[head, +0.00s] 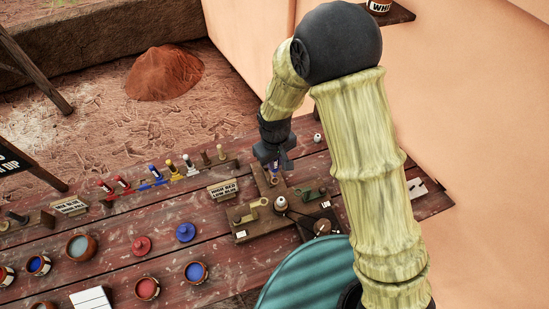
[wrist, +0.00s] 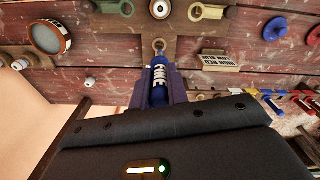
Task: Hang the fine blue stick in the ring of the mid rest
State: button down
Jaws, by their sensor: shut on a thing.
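My gripper (head: 274,163) is shut on the fine blue stick, above the wooden stand in the head view. In the wrist view the blue stick (wrist: 158,92), with white bands, sits between the two fingers of my gripper (wrist: 160,80). Its far end points at the small brass ring of the mid rest (wrist: 159,44). I cannot tell whether the stick's end touches the ring or is apart from it. In the head view the mid rest (head: 275,181) is partly hidden under my gripper.
A sign (head: 223,190) stands left of the stand. Several coloured sticks (head: 152,172) stand in a rack behind. Red and blue lids (head: 185,232) lie on the table.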

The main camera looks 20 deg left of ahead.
jog(key=shift+f+b, duration=0.45)
jog(key=shift+f, duration=0.6)
jog(key=shift+d+f+b, duration=0.1)
jog(key=shift+f+b, duration=2.15)
jog(key=shift+f, duration=0.65)
dwell(1.6)
jog(key=c, duration=0.8)
grip_release()
jog(key=shift+r, duration=0.15)
jog(key=shift+r+p, duration=2.65)
jog(key=shift+r, duration=1)
